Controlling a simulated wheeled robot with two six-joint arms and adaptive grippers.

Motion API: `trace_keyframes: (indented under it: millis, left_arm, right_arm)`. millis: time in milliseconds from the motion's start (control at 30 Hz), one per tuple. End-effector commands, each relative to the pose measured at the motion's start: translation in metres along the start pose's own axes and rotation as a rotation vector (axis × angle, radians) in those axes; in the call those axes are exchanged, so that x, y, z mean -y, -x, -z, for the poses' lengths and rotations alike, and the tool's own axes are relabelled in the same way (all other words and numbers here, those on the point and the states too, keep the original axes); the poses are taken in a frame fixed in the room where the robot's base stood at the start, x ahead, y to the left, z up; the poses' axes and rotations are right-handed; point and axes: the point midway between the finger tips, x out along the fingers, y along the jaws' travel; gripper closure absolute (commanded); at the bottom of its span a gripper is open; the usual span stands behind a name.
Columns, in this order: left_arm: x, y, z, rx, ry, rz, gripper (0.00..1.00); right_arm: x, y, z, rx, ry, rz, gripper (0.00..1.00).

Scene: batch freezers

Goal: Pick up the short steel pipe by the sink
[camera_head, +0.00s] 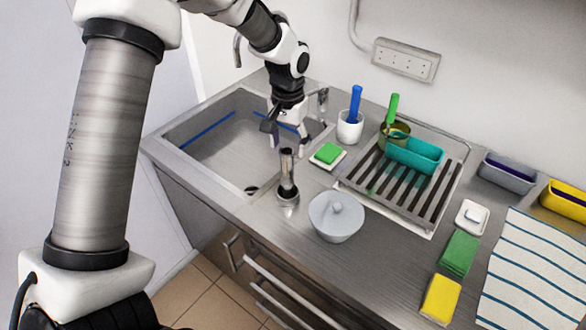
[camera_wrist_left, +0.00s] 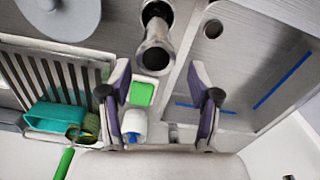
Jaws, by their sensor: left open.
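The short steel pipe (camera_head: 288,170) stands upright on the counter strip at the sink's right front corner, in a round base (camera_head: 287,198). In the left wrist view the pipe (camera_wrist_left: 156,52) points towards the camera at the top middle. My left gripper (camera_head: 289,145) is open, its fingers pointing down just above and behind the pipe. In the left wrist view the open fingers (camera_wrist_left: 158,76) lie either side of the pipe's line, with nothing held. Whether the fingers reach down past the pipe's top is hard to tell. My right gripper is not in view.
The sink basin (camera_head: 170,142) lies left of the pipe. A lidded grey bowl (camera_head: 336,222) stands close on its right. A green sponge (camera_head: 327,153) on a dish, a white cup (camera_head: 349,131) and a drying rack (camera_head: 440,205) stand behind and right. The tap (camera_head: 322,101) is behind the gripper.

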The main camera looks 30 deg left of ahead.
Motion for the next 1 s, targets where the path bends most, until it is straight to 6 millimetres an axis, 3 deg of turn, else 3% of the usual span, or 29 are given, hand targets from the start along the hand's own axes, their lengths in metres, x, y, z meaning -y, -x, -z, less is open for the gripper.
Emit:
trace_keyframes:
  millis: [267, 433, 700, 867, 1000]
  left_arm:
    - [-0.001, -0.035, -0.005, 0.006, -0.002, 0.001, 0.38]
    - [-0.003, -0.067, -0.008, 0.005, -0.001, 0.000, 0.38]
    - [-0.003, -0.075, -0.008, 0.001, -0.001, 0.000, 0.38]
    - [-0.003, -0.075, -0.008, 0.001, -0.001, 0.000, 0.95]
    - [-0.003, -0.075, -0.008, 0.001, -0.001, 0.000, 0.96]
  right_arm:
    - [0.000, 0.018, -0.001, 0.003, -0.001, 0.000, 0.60]
    - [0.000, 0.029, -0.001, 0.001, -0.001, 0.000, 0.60]
    - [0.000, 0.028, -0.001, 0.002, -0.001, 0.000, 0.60]
    - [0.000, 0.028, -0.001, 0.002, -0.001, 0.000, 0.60]
    - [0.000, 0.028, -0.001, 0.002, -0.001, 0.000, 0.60]
